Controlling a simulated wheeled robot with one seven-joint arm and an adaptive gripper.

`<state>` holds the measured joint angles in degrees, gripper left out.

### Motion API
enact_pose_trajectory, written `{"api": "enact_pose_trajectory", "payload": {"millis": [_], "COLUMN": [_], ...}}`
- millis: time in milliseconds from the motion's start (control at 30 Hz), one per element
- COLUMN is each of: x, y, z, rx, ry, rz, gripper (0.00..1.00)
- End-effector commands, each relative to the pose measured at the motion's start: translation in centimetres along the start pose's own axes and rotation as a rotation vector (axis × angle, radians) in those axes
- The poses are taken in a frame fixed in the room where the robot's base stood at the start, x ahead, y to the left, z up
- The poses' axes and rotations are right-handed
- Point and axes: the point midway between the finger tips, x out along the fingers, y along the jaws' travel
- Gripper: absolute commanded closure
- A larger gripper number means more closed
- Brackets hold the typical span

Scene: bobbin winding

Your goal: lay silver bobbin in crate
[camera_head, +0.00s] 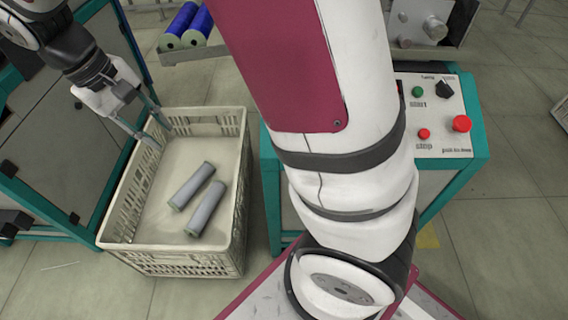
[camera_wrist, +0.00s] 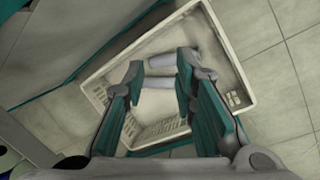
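Two silver bobbins lie on the floor of the white crate (camera_head: 243,190). One silver bobbin (camera_head: 192,186) lies a little behind the other silver bobbin (camera_head: 206,209), roughly side by side with a small gap. My gripper (camera_head: 157,137) is above the crate's back left corner, with its fingers apart and nothing between them. In the wrist view my gripper (camera_wrist: 155,75) is open over the crate (camera_wrist: 95,90), and both bobbins show beyond the fingers, partly hidden by them.
Blue bobbins (camera_head: 188,25) sit on a holder behind the crate. A teal-framed machine with a control panel (camera_head: 430,110) stands to the right, and a grey teal-edged cabinet (camera_head: 60,130) stands close on the left. The crate floor's left part is clear.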

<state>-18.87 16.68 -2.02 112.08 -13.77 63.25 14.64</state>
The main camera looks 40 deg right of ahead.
Motion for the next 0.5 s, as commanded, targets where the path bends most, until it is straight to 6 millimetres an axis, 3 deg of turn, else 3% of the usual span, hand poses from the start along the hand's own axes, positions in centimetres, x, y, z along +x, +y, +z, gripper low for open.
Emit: {"api": "enact_pose_trajectory", "payload": {"millis": [33, 200, 500], "x": [-1.3, -3.9, -5.6], "y": [1.1, 3.5, 5.3], "z": [1.9, 8.1, 19.4], "rx": [0.019, 0.067, 0.141], "ry": [0.01, 0.03, 0.076], "rz": [-0.018, -0.074, -0.166], "gripper": [0.74, 0.74, 0.74]}}
